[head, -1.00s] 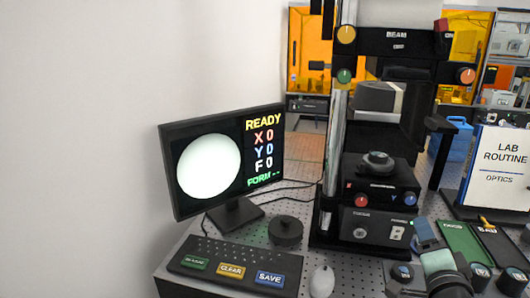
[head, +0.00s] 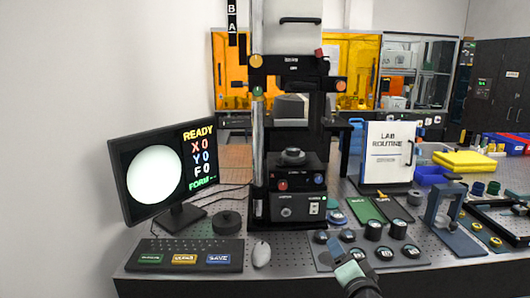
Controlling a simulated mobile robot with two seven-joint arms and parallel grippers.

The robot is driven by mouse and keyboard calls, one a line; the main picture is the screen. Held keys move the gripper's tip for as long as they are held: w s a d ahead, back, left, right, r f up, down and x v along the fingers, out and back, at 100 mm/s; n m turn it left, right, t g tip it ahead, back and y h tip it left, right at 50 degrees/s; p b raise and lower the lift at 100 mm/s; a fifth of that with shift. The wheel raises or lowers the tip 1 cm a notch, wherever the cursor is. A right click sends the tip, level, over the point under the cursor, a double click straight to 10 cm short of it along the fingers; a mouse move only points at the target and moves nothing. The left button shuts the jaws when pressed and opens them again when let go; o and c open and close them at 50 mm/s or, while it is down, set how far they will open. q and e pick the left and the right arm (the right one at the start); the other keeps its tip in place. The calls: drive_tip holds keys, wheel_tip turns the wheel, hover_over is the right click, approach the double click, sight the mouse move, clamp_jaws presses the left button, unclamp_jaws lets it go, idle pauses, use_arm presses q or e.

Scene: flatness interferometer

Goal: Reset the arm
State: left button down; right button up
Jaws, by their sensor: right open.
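My right gripper (head: 338,252) shows at the bottom centre of the head view, with teal and grey parts on a dark wrist. It is open, and I see nothing held in it. It appears over the front left part of the grey tray (head: 432,256) of dark round optics (head: 372,230); its height above the tray is hard to tell. My left gripper is not in view. The interferometer (head: 288,205) stands behind and left of the right gripper, apart from it in the picture.
A monitor (head: 152,178) reading READY, a keyboard panel (head: 186,258), a mouse (head: 261,254) and a dark puck (head: 227,222) are at left. A LAB ROUTINE board (head: 388,152), green mat (head: 364,209) and blue-grey stand (head: 443,215) are at right. Bare bench shows around the mouse.

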wheel_tip(320, 180, down, 18)
drive_tip(key=w+a+n+g+p, duration=0.1)
drive_tip(key=n+g+p, duration=0.15)
drive_tip(key=g, duration=0.25)
drive_tip(key=s+f+n+g+y+p, duration=0.1)
drive_tip(key=s+f+g+p, duration=0.15)
drive_tip(key=s+f, duration=0.6)
drive_tip(key=s+f+n+g+p, duration=0.1)
drive_tip(key=s+f+g, duration=0.4)
drive_tip(key=f, duration=0.7)
use_arm(q)
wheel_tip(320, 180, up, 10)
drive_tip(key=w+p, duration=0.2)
drive_tip(key=p, duration=0.2)
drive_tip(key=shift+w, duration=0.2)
use_arm(e)
drive_tip(key=s+a+f+g, duration=0.1)
drive_tip(key=s+f, duration=0.1)
drive_tip(key=s, duration=0.6)
drive_tip(key=s+a+f+n+g+y, duration=0.1)
drive_tip(key=s+a+f+g, duration=0.1)
drive_tip(key=s, duration=0.7)
drive_tip(key=s+a+f+n+g, duration=0.1)
drive_tip(key=s+f+g, duration=0.1)
drive_tip(key=s, duration=0.6)
drive_tip(key=shift+s+a+f+y, duration=0.2)
drive_tip(key=shift+a+f+y, duration=0.2)
drive_tip(key=shift+f, duration=0.2)
